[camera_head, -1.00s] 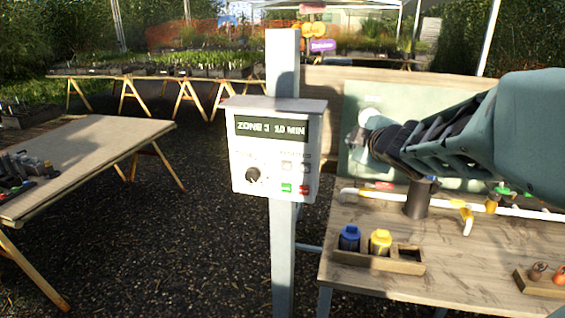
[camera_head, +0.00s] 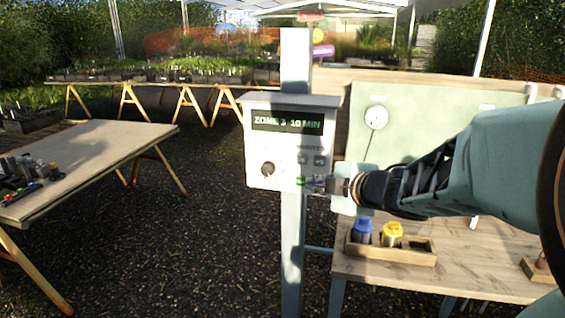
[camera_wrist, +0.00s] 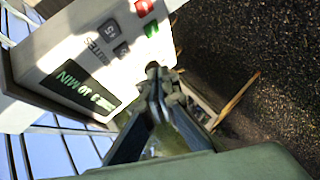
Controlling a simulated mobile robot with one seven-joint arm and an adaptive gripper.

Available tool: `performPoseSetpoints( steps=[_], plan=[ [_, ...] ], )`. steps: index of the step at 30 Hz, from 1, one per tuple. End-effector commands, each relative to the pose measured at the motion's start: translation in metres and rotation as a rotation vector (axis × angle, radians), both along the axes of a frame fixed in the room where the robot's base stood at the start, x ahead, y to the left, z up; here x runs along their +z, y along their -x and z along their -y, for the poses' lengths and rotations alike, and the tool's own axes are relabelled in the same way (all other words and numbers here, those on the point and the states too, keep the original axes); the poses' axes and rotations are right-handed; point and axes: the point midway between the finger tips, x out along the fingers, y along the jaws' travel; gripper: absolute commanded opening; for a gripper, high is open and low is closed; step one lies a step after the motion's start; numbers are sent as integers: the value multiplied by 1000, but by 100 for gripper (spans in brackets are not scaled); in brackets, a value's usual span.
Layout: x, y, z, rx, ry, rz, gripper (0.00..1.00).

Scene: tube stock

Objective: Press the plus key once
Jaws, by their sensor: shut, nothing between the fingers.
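A pale control box (camera_head: 258,150) hangs on a post, its display (camera_head: 287,122) reading ZONE 3 10 MIN. Below the display are two small grey keys, a left one (camera_head: 303,160) and a right one (camera_head: 319,160). A dark knob (camera_head: 268,169) and green key (camera_head: 300,181) also show. My gripper (camera_head: 322,184) is shut and empty before the box's lower right, hiding the red key in the head view. In the wrist view, the grey keys (camera_wrist: 121,50), green key (camera_wrist: 151,28) and red key (camera_wrist: 144,6) lie beyond the fingertips (camera_wrist: 162,76). Contact cannot be told.
A wooden bench (camera_head: 470,268) stands right of the post, with a small rack (camera_head: 390,256) holding a blue bottle (camera_head: 362,230) and a yellow bottle (camera_head: 392,234). A green board (camera_head: 410,130) stands behind. Another table (camera_head: 90,150) is at left, with gravel between.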

Motion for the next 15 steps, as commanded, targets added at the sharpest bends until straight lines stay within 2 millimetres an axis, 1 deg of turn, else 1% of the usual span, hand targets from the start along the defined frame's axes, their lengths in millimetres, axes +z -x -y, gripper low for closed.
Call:
performPoseSetpoints(
  steps=[5,8,11,15],
  plan=[
    [0,-2,1,-1,0,1,0],
    [1,-7,3,-1,0,1,0],
    [0,-18,6,-2,1,1,0],
    [0,-37,12,-2,0,-1,0]
  ],
)
